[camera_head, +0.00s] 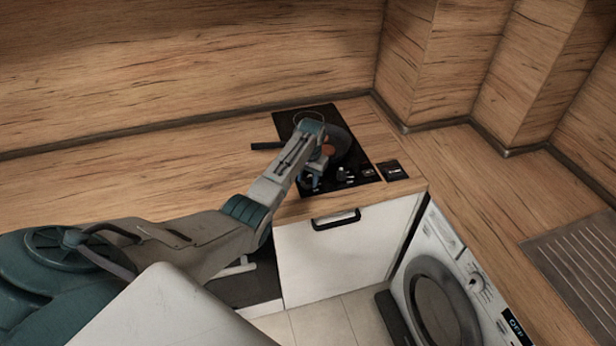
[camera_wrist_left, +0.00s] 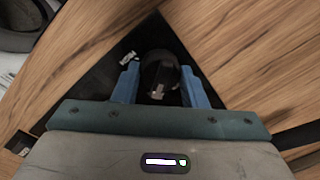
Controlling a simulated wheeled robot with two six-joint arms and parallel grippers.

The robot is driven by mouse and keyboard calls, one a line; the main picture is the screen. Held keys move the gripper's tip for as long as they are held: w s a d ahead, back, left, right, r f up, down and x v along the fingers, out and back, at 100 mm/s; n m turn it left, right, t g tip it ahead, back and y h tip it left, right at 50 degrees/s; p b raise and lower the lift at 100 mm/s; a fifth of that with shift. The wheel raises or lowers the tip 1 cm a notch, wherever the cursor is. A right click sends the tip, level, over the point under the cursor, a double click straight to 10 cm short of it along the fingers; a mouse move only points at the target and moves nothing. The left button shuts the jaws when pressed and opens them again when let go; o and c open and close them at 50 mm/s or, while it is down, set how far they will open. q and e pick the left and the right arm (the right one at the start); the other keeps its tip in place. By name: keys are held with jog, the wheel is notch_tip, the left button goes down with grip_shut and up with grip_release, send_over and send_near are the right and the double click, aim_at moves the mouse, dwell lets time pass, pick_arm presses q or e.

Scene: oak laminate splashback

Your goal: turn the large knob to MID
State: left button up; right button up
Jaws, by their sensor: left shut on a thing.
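The large knob (camera_wrist_left: 160,72) is dark and round and sits at the front corner of the black hob (camera_head: 290,122). My left gripper (camera_head: 312,180) reaches down over that corner. In the left wrist view its blue fingers (camera_wrist_left: 160,90) stand on either side of the knob, shut on it. A pale mark shows on the knob's near side and a pale label (camera_wrist_left: 128,58) lies on the hob beside it. The knob's setting and the MID mark cannot be read. In the head view the gripper hides most of this knob. My right gripper is not in view.
A dark pan (camera_head: 343,143) with a handle pointing left stands on the hob behind my gripper. Smaller controls (camera_head: 368,171) line the hob's front edge. A black socket plate (camera_head: 393,170) lies to the right. A washing machine (camera_head: 440,290) stands lower right.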

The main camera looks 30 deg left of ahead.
aim_at(308, 179)
pick_arm(q)
jog(key=m, duration=0.5)
jog(key=shift+r, duration=0.1)
jog(key=shift+m, duration=1.8)
jog(key=shift+t, duration=0.3)
jog(key=o, duration=1)
jog(key=shift+c, duration=0.2)
jog(key=shift+r, duration=0.1)
jog(key=r+b, duration=0.1)
jog(key=r, duration=0.3)
jog(key=r+b, duration=0.2)
jog(key=r, duration=0.3)
jog(key=shift+s+d+r, duration=0.2)
jog(key=shift+r, duration=0.6)
